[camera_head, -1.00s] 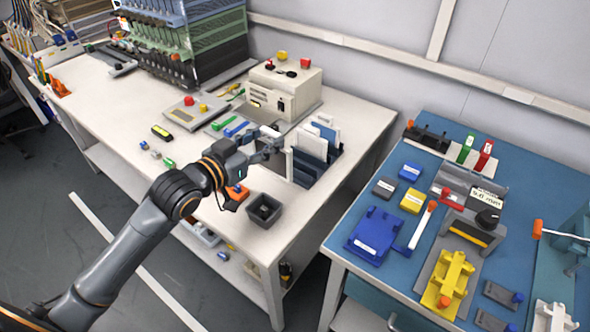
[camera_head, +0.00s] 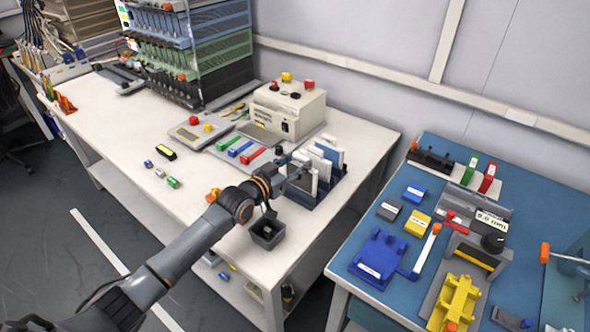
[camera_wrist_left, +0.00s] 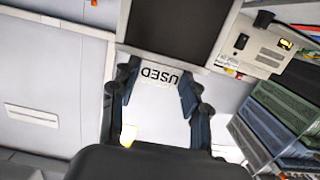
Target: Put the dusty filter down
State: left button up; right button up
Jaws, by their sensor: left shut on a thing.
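My left gripper (camera_head: 295,172) is over the left part of a dark blue slotted rack (camera_head: 329,186) on the white bench. In the left wrist view my left gripper (camera_wrist_left: 160,76) is shut on the dusty filter (camera_wrist_left: 180,30), a dark panel in a pale frame. The frame's edge carries a label reading "USED" between the fingertips. White panels (camera_head: 329,152) stand upright in the rack. In the head view, the held filter is hard to tell apart from the rack's panels, and I cannot tell whether it touches the rack. My right gripper is not in view.
A beige box unit (camera_head: 288,112) stands behind the rack. A small dark bin (camera_head: 268,234) sits near the bench's front edge. Green, blue and red pieces (camera_head: 240,149) lie left of the rack. A blue-topped table (camera_head: 400,160) stands right, across a gap.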

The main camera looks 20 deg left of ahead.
pick_arm(q)
jog(key=shift+f, duration=0.9)
jog(key=shift+f, duration=0.2)
jog(key=o, duration=1.2)
jog(key=shift+o, duration=0.2)
jog(key=shift+r, duration=0.2)
jog(key=v, duration=1.2)
